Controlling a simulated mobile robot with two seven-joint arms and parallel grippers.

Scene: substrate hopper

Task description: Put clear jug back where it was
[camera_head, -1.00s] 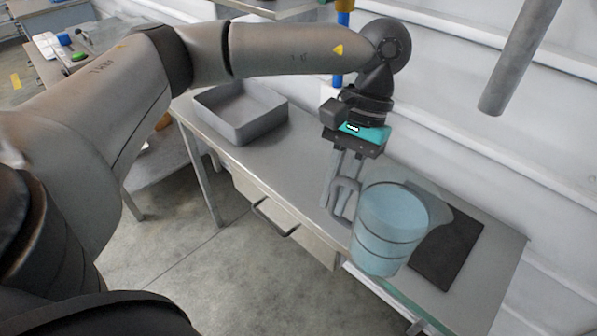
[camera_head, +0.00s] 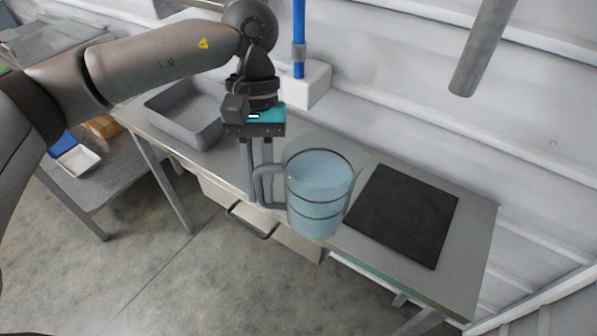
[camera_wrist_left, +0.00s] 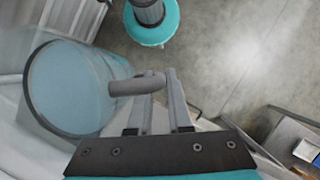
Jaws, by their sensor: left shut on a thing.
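The clear jug (camera_head: 318,195) is a see-through, blue-tinted vessel with dark bands and a grey handle on its left side. My left gripper (camera_head: 258,198) is shut on the jug's handle, with the jug upright to its right. The jug appears over the front part of the metal table, left of the black mat; whether its base touches anything is unclear. In the left wrist view, the jug (camera_wrist_left: 70,88) is at the left and its handle runs to the fingers (camera_wrist_left: 160,105). My right gripper does not show.
A black mat (camera_head: 404,214) lies bare on the right of the metal table (camera_head: 470,235). A grey tray (camera_head: 186,125) stands at the left end. A white block with a blue pole (camera_head: 299,45) is behind the gripper. A grey pipe (camera_head: 485,45) hangs at upper right.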

